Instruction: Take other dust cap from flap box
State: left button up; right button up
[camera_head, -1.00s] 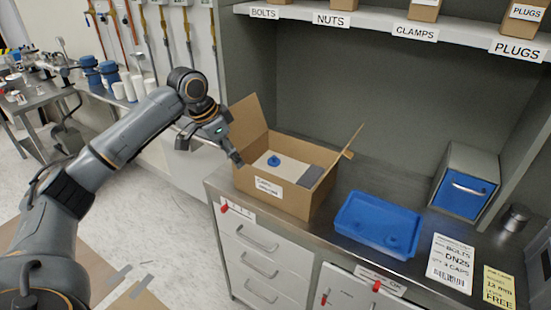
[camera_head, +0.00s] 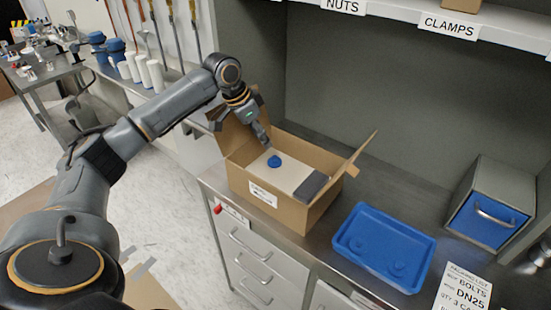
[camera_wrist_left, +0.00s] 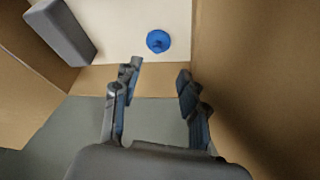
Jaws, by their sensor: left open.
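A blue dust cap (camera_head: 274,161) lies on the pale sheet inside the open cardboard flap box (camera_head: 284,212). It also shows in the left wrist view (camera_wrist_left: 158,41), beyond my fingertips and roughly in line with the gap between them. My left gripper (camera_head: 249,127) is over the back left part of the box, above and behind the cap. In the left wrist view my left gripper (camera_wrist_left: 158,82) is open with nothing between its fingers. It is apart from the cap. My right gripper is not in view.
A grey block (camera_head: 311,186) lies in the box beside the cap. The box flaps (camera_head: 362,150) stand up. A blue tray (camera_head: 408,284) with round blue pieces in it is right of the box. A blue-fronted drawer unit (camera_head: 490,205) stands farther right.

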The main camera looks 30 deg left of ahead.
aim_at(275, 157)
pick_arm(q)
jog(key=x, duration=0.2)
jog(key=shift+w+f, duration=0.15)
jog(key=shift+f, duration=0.15)
jog(key=shift+w+d+f, duration=0.2)
jog(key=shift+w+f, duration=0.05)
jog(key=shift+f, duration=0.3)
jog(key=x, duration=0.1)
jog(key=p+x, duration=0.1)
jog(key=x, duration=0.2)
jog(key=shift+d+f, duration=0.3)
jog(key=shift+d, duration=0.05)
jog(key=shift+c, duration=1.3)
jog(key=c, duration=0.6)
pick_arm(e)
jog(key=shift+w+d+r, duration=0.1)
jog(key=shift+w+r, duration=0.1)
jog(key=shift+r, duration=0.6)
